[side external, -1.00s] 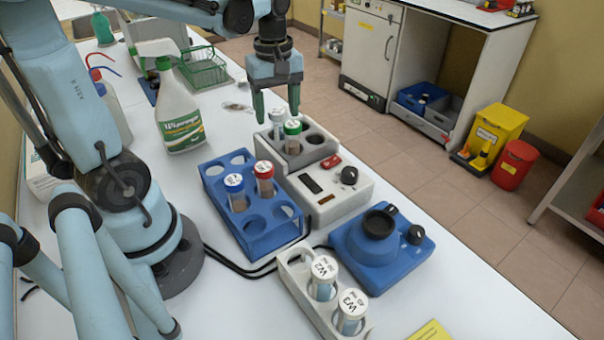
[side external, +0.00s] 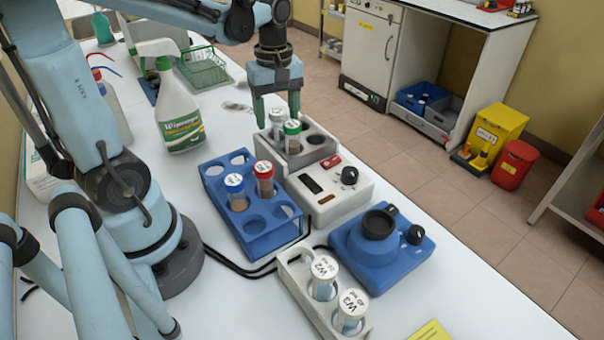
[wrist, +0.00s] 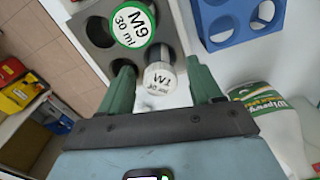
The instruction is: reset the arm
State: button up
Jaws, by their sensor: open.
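My gripper (side external: 276,106) is open and empty, pointing down just above the grey heating block (side external: 312,152). In the wrist view, the green fingers of my gripper (wrist: 165,85) stand apart on either side of a white-capped tube (wrist: 160,78), which sits in the block. A green-capped tube marked M9 (wrist: 132,23) stands beside it; it also shows in the side view (side external: 292,130). The fingers partly overlap the white-capped tube in the side view, and I cannot tell if they touch it.
A blue rack (side external: 258,238) holds blue-capped (side external: 235,190) and red-capped (side external: 264,172) tubes. A blue mixer (side external: 385,255) and a white rack (side external: 288,262) with W2 (side external: 323,275) and W3 (side external: 350,308) stand at the front. A spray bottle (side external: 178,110) and green basket (side external: 204,70) are behind.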

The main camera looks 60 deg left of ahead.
notch_tip(320, 180, up, 11)
notch_tip(320, 180, down, 12)
jog(key=shift+f, duration=0.1)
jog(key=d+r+m, duration=0.1)
jog(key=d+r, duration=0.3)
jog(key=r, duration=1.2)
jog(key=shift+r, duration=0.3)
dwell(0.7)
jog(key=shift+c, duration=0.3)
dwell(1.4)
